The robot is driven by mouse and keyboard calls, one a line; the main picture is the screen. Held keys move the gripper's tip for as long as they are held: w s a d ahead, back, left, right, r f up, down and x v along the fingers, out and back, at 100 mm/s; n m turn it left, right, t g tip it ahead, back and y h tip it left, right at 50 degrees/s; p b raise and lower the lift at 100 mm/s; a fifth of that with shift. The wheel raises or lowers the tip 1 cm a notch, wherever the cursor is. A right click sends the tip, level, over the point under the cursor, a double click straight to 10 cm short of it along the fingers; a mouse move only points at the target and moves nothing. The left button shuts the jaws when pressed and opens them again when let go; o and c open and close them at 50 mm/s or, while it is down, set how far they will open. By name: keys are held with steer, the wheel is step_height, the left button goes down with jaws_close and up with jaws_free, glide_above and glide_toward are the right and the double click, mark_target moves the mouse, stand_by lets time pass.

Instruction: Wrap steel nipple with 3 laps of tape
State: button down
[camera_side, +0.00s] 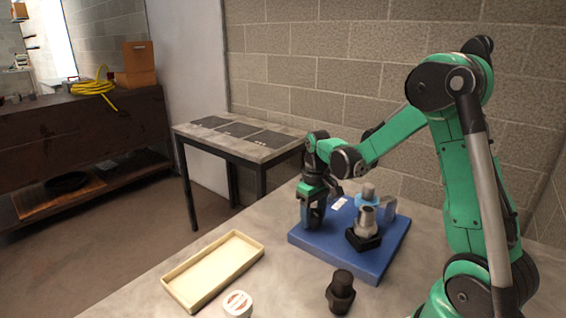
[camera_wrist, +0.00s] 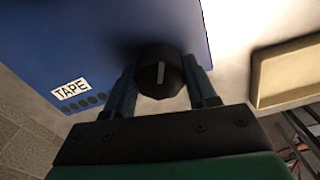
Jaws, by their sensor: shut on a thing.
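My gripper (camera_side: 312,220) points down at the left part of the blue board (camera_side: 345,260). In the wrist view its two fingers close on the sides of a dark faceted knob (camera_wrist: 160,66) with a pale line on top. A silver threaded fitting, apparently the steel nipple (camera_side: 366,222), stands upright in a black holder (camera_side: 363,239) on the board, right of my gripper and apart from it. A white "TAPE" label (camera_wrist: 71,89) and a row of several dark dots (camera_wrist: 84,104) are on the board. A white round roll, perhaps tape (camera_side: 237,304), lies at the front.
A light blue round part with a grey top (camera_side: 368,193) stands behind the nipple. A cream tray (camera_side: 214,270) lies left of the board, and a black fitting (camera_side: 341,293) stands in front. A side table (camera_side: 240,137) is behind. The bench between tray and board is clear.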

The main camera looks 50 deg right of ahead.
mark_target(313, 213)
steer(key=m, duration=1)
steer(key=shift+m, duration=2.2)
steer(key=shift+c, duration=1.4)
jaws_free()
steer(key=shift+r, duration=0.1)
steer(key=shift+r, duration=2.75)
